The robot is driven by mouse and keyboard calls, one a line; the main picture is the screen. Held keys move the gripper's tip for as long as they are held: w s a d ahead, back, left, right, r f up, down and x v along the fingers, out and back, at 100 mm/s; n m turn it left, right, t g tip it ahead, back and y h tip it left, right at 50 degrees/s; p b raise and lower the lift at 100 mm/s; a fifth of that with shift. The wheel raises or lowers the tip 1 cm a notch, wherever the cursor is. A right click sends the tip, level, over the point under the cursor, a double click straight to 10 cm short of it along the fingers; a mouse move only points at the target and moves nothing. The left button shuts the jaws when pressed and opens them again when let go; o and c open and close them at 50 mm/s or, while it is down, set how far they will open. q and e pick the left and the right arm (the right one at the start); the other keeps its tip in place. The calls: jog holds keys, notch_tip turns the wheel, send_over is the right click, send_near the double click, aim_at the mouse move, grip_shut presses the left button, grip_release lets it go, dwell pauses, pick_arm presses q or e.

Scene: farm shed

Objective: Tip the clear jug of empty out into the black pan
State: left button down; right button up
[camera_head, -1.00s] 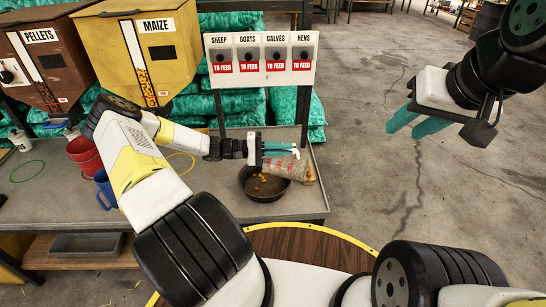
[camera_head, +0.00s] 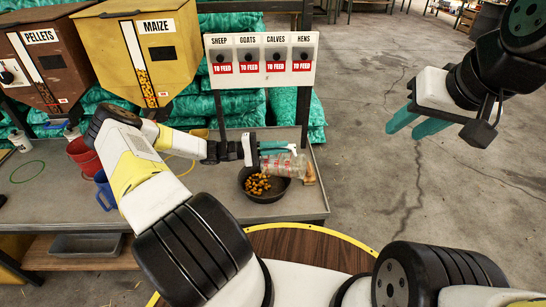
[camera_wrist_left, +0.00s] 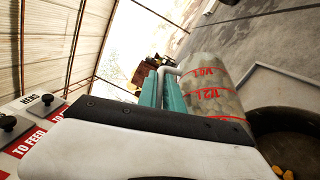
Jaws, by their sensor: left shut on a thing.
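The clear jug (camera_head: 283,167) with red markings lies tipped on its side over the black pan (camera_head: 246,192), its body looking see-through and empty. My left gripper (camera_head: 276,147) is shut on the jug's handle at its upper side. Yellow-orange pieces (camera_head: 258,184) lie in the pan. In the left wrist view the jug (camera_wrist_left: 208,88) is beside my teal fingers (camera_wrist_left: 161,90), and the pan's dark rim (camera_wrist_left: 290,120) is at the right. My right gripper (camera_head: 418,122) is open and empty, raised over the floor at the right.
The grey bench (camera_head: 220,205) carries a red bucket (camera_head: 84,156), a blue jug (camera_head: 104,188) and a green ring (camera_head: 27,171) at left. Pellets (camera_head: 45,60) and maize (camera_head: 140,50) hoppers stand behind. A feed panel (camera_head: 262,60) stands behind the pan.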

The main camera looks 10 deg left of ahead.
aim_at(303, 162)
pick_arm(q)
jog(key=shift+w+a+r+n+t+h+b, duration=0.1)
jog(key=shift+a+r+n+t+h+b, duration=0.1)
jog(key=shift+a+h+b, duration=0.3)
jog(key=shift+w+a+r+n+t+h+b, duration=0.1)
jog(key=shift+a+n+h, duration=0.15)
jog(key=shift+a, duration=0.45)
jog(key=shift+w+a+r+n+t+h+b, duration=0.15)
jog(key=shift+a+h+b, duration=0.15)
jog(key=shift+a+h, duration=0.25)
dwell(1.1)
